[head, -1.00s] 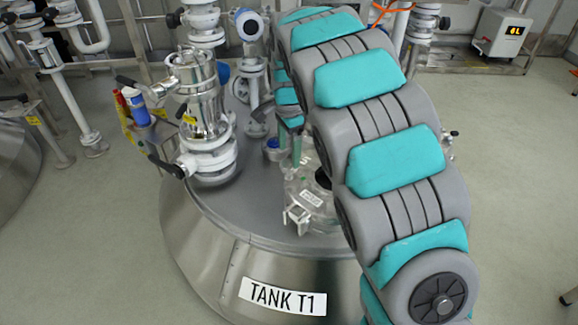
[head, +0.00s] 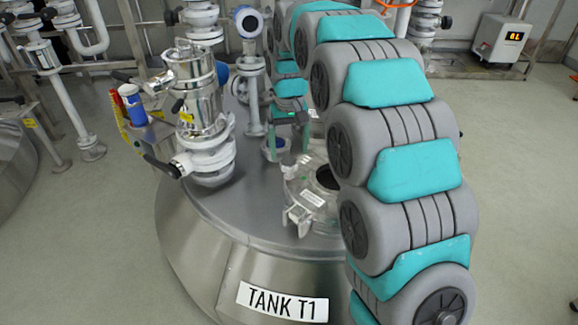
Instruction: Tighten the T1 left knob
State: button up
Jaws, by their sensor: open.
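Tank T1 (head: 240,262) is a steel vessel with a "TANK T1" label on its front. On its lid is a round hatch (head: 303,198) with a dark opening and a clear clamp-like fitting at its front left. I cannot make out the left knob for certain. My gripper (head: 287,146) hangs over the lid behind the hatch, small and partly hidden by my arm.
A steel valve assembly (head: 200,115) with black handles stands left of my gripper. A white pipe with a blue-rimmed gauge (head: 249,22) rises behind. Blue and red bottles (head: 135,105) sit at the lid's left edge. My arm covers the lid's right side.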

aim_at(289, 162)
jog(key=n+p, duration=0.1)
jog(key=n, duration=0.5)
jog(key=shift+r, duration=0.1)
jog(key=n+p, duration=0.2)
jog(key=n, duration=0.4)
jog(key=shift+n, duration=0.4)
jog(key=n+p, duration=0.2)
jog(key=n, duration=0.1)
jog(key=shift+r+n, duration=0.1)
jog(key=shift+n, duration=0.3)
jog(key=n, duration=0.2)
jog(key=shift+f+n, duration=0.2)
jog(key=shift+n, duration=0.1)
jog(key=n, duration=0.5)
jog(key=shift+n, duration=0.3)
notch_tip(289, 162, down, 6)
jog(key=shift+f+b, duration=0.1)
jog(key=shift+b, duration=0.35)
jog(key=shift+c, duration=0.2)
